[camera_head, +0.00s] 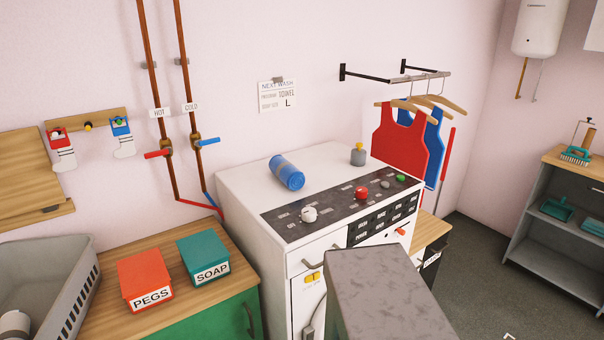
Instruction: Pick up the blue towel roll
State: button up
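The blue towel roll (286,172) lies on its side on top of the white washing machine (245,189), left of the middle of the picture. It rests on the white surface just behind the dark control panel (331,210). Its long axis slants from upper left to lower right, with one end facing the front right. Nothing touches it besides the machine top. My gripper is not in view.
A grey bottle with a yellow top (358,155) stands right of the roll. Knobs (361,193) rise from the panel. Red and blue pipes (205,205) run behind the machine's left side. Red (145,279) and teal (203,257) boxes sit on the left counter. Clothes (400,140) hang at right.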

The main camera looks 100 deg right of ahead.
aim_at(293, 179)
jog(key=z, duration=4.9)
jog(key=i, duration=0.1)
jog(key=u, duration=3.35)
jog(key=k, duration=0.95)
jog(key=u, duration=0.15)
jog(key=i, duration=0.6)
